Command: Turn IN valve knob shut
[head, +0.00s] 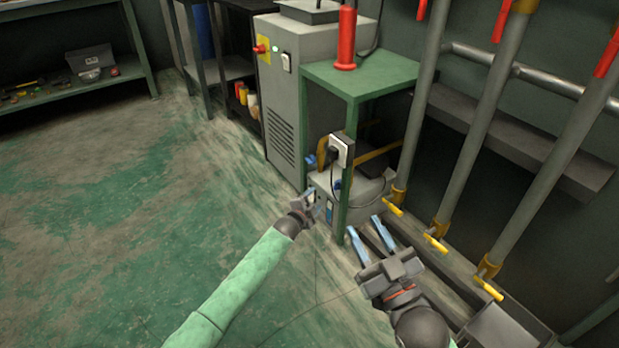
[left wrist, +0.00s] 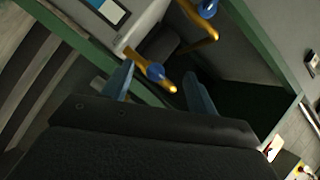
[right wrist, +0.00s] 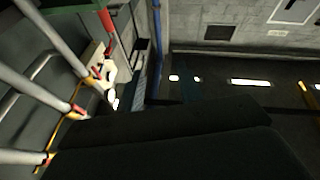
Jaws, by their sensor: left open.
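I cannot tell which is the IN valve knob. My right gripper (head: 370,238) is open and empty, right of the stand's front leg.
A grey cabinet (head: 283,110) stands behind. Thick pipes with yellow handles (head: 435,243) rise on the right. The floor at left is clear.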

